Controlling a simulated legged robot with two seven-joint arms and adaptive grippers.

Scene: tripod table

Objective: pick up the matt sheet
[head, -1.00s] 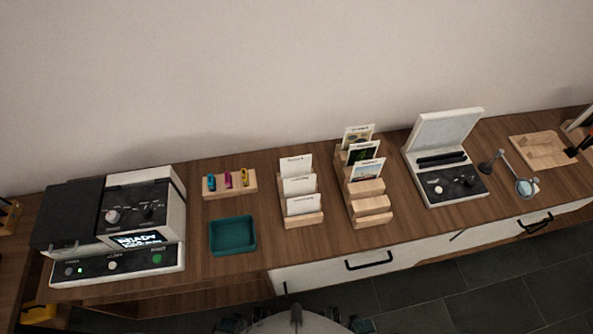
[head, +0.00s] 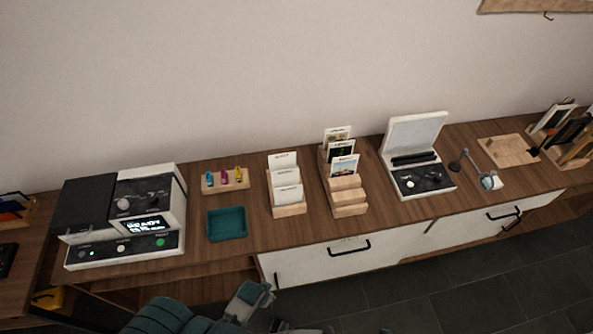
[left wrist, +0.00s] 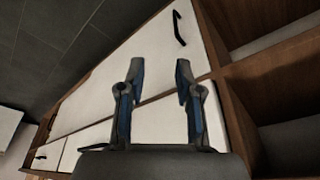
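Three white labelled sheets stand in a stepped wooden rack (head: 290,211) on the long counter: a back sheet (head: 283,160), a middle sheet (head: 286,177) and a front sheet (head: 288,195). Their labels are too small to read, so I cannot tell which is the matt sheet. My left gripper (left wrist: 155,85) is open and empty in the left wrist view, in front of the white drawer fronts. In the head view my left arm is low at the bottom, in front of the counter and well below the rack. My right gripper is not in view.
Left of the rack are a printer (head: 128,215), a teal tray (head: 227,223) and a wooden block of coloured cartridges (head: 225,180). Right are a picture-card rack (head: 348,195), an open white-lidded device (head: 420,165) and a small lamp (head: 487,178). Drawer handles (head: 349,248) stick out in front.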

